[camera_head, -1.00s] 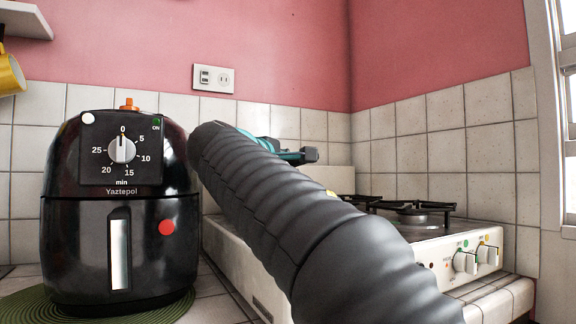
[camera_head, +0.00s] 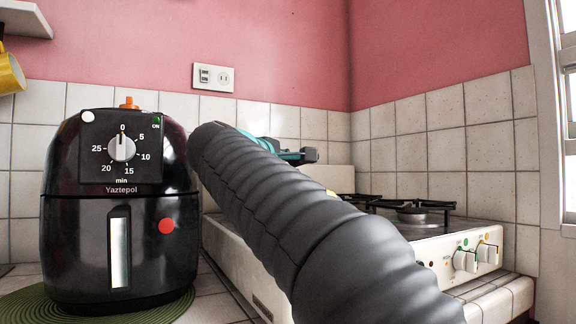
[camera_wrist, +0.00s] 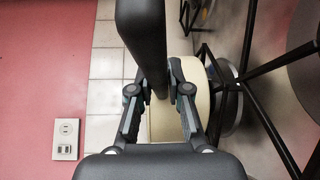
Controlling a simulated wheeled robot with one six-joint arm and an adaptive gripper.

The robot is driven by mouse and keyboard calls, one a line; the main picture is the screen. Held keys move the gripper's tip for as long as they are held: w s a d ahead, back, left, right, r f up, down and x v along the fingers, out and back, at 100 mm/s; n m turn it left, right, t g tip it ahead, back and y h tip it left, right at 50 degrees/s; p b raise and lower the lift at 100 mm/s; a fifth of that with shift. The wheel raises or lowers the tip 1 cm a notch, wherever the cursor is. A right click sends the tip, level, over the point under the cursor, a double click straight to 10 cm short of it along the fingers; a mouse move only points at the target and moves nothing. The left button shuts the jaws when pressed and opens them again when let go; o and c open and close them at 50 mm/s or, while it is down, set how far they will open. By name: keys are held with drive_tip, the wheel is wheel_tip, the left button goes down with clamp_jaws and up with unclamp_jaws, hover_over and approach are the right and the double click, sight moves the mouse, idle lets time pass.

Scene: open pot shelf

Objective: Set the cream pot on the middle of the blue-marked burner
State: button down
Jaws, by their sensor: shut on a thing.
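In the wrist view my gripper (camera_wrist: 161,92) is shut on the dark handle (camera_wrist: 145,40) of the cream pot. The cream pot (camera_wrist: 165,122) shows as a pale curved body behind and between the fingers, and most of it is hidden. It is beside a burner's black grate in that view; I cannot tell whether it touches it. In the head view my arm hides the pot and most of the gripper, with only teal and dark parts showing behind it. The blue mark is not visible, so I cannot tell which burner is the blue-marked one.
The white stove (camera_head: 240,262) has a black grate and burner (camera_head: 412,214) at its right, and knobs (camera_head: 465,261) in front. A black air fryer (camera_head: 120,215) stands close on the left. Tiled walls bound the back and right.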

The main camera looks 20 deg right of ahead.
drive_tip(key=shift+s+f, duration=0.1)
idle(0.6)
drive_tip(key=c, duration=1)
unclamp_jaws()
drive_tip(key=shift+c, duration=0.2)
drive_tip(key=shift+f, duration=0.25)
drive_tip(key=v, duration=1.2)
drive_tip(key=shift+r, duration=0.2)
